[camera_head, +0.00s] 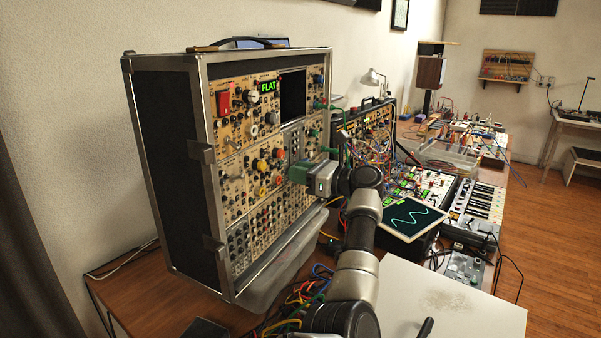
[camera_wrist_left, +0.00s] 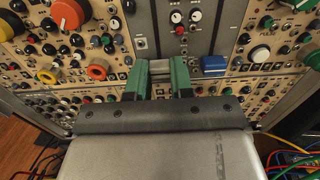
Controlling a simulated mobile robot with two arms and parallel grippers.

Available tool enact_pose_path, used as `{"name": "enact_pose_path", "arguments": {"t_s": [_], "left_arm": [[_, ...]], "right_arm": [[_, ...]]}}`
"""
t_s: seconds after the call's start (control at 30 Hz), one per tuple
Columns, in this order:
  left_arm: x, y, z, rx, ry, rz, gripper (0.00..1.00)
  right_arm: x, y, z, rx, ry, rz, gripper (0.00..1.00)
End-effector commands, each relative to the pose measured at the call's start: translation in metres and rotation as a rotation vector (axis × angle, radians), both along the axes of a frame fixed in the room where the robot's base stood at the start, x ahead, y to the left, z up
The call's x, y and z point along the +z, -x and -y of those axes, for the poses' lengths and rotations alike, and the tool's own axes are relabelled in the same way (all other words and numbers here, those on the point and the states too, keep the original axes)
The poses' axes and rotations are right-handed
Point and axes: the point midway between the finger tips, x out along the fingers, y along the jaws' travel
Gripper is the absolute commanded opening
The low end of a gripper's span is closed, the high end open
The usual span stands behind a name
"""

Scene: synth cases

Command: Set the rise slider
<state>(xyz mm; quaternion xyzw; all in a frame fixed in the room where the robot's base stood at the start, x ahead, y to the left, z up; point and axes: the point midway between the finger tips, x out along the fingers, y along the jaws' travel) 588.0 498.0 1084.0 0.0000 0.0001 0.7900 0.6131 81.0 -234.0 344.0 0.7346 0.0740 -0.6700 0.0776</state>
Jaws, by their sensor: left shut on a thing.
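The modular synth case (camera_head: 165,160) stands upright on the wooden table, its tan panel of knobs, jacks and modules facing right. My left gripper (camera_head: 300,173) is at the middle right of this panel. In the left wrist view its green fingers (camera_wrist_left: 160,80) reach a grey module and are shut on a small part there, which I take to be the rise slider; the fingers mostly hide it. A blue cap (camera_wrist_left: 214,65) sits just right of the fingers. A green display (camera_head: 268,87) near the panel's top reads FLAT. My right gripper is not in view.
A scope screen (camera_head: 408,217) with a wave, a keyboard (camera_head: 478,203) and a second patched case (camera_head: 370,135) stand to the right.

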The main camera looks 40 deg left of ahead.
Motion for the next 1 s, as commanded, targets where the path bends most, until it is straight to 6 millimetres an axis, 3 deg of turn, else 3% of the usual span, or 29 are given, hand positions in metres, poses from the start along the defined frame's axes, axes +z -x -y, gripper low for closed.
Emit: {"name": "enact_pose_path", "arguments": {"t_s": [0.13, 0.37, 0.6, 0.63, 0.77, 0.8, 1.0], "left_arm": [[0.004, 0.000, 0.000, -0.001, 0.000, 0.002, 0.00], [0.032, 0.000, 0.000, -0.001, 0.000, 0.002, 0.00], [0.033, 0.000, 0.000, -0.001, 0.000, 0.000, 0.00], [0.033, 0.000, 0.000, -0.001, 0.000, 0.000, 0.25], [0.033, 0.000, 0.000, -0.001, 0.000, 0.000, 0.45], [0.033, 0.000, 0.000, -0.001, 0.000, 0.000, 0.49], [0.033, 0.000, 0.000, -0.001, 0.000, 0.000, 0.49]], "right_arm": [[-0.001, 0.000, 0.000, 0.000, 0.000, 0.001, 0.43], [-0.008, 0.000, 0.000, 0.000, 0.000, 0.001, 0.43], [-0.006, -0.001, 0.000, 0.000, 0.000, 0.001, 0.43], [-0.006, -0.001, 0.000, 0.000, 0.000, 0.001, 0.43], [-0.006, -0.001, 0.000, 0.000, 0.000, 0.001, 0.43], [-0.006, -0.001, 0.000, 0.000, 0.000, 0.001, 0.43], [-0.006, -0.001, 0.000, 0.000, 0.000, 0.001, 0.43]]}}
